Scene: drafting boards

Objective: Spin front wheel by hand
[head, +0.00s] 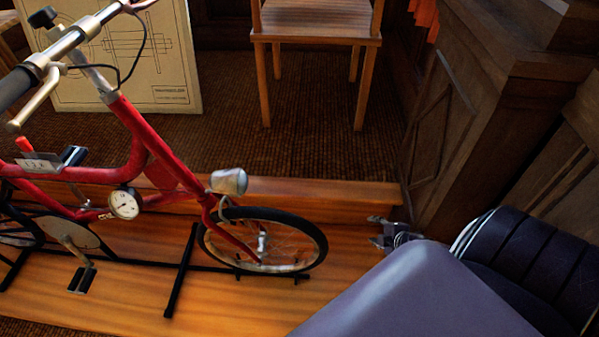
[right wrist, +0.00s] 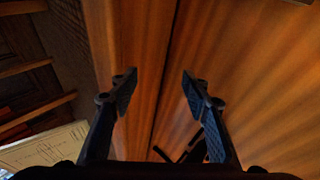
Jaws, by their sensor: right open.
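The red bicycle (head: 150,150) stands on a black stand on a wooden platform at the left of the head view. Its front wheel (head: 290,250) has a black tyre and thin spokes, and the headlamp (head: 229,181) sits above it. My right gripper (head: 375,231) is to the right of the wheel, apart from it, low near the platform. In the right wrist view my right gripper (right wrist: 159,82) has its two fingers spread with nothing between them, over wooden boards. The wheel cannot be made out in that view. My left gripper is not in view.
A wooden chair (head: 315,20) and a drawing board (head: 150,60) stand behind on brown carpet. A dark wooden cabinet (head: 480,110) rises at the right, close to my right arm. A black stand bar (head: 182,270) crosses the platform. Bare boards lie between wheel and gripper.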

